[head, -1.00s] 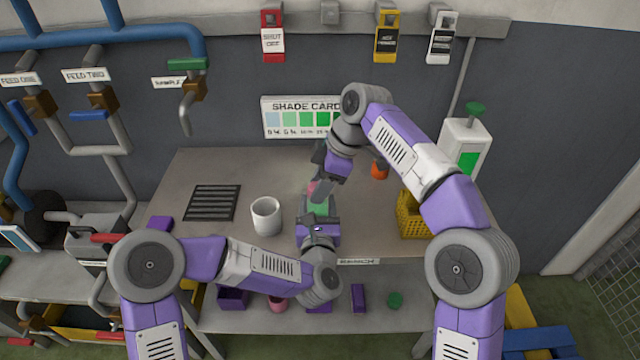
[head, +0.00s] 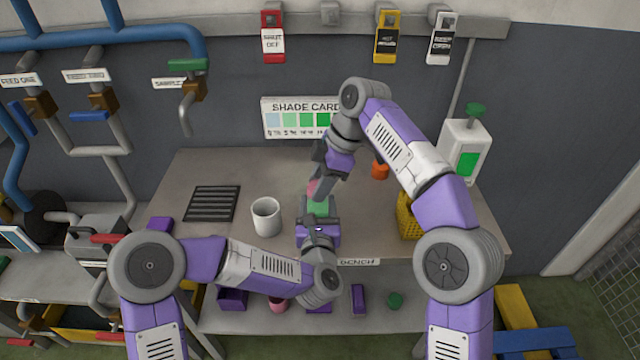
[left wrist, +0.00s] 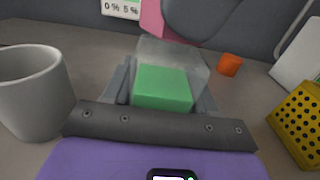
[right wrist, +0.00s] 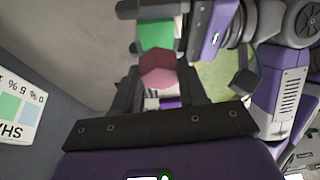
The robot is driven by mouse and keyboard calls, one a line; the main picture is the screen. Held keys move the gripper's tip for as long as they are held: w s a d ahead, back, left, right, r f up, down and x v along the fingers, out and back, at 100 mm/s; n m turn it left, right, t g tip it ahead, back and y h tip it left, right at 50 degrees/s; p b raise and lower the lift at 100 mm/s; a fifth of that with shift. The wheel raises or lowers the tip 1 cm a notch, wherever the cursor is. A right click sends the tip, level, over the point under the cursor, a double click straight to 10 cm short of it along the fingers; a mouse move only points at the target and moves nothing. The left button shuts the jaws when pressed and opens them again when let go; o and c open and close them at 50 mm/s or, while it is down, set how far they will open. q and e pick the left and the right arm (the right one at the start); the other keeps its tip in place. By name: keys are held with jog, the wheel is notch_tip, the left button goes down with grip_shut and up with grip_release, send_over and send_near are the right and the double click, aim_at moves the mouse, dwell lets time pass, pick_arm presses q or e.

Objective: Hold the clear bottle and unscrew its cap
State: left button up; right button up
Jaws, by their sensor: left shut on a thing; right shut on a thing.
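The clear bottle with green contents (head: 318,208) stands upright over the bench, in front of the shade card. My left gripper (head: 318,222) is shut on its body from the near side. In the left wrist view the bottle (left wrist: 165,85) sits between the fingers, its upper part clear. The pink cap (head: 313,187) is at the bottle's top; it also shows in the left wrist view (left wrist: 165,20) and the right wrist view (right wrist: 158,70). My right gripper (head: 322,182) is shut on the cap from above. Whether the cap is loose cannot be told.
A white mug (head: 266,217) stands left of the bottle, beside a dark slotted grille (head: 212,203). An orange object (head: 380,170) and a yellow perforated basket (head: 406,217) are to the right. The bench (head: 200,165) is clear at its back left.

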jog(key=shift+r, duration=1.15)
pick_arm(q)
jog(key=o, duration=1.6)
jog(key=s, duration=1.2)
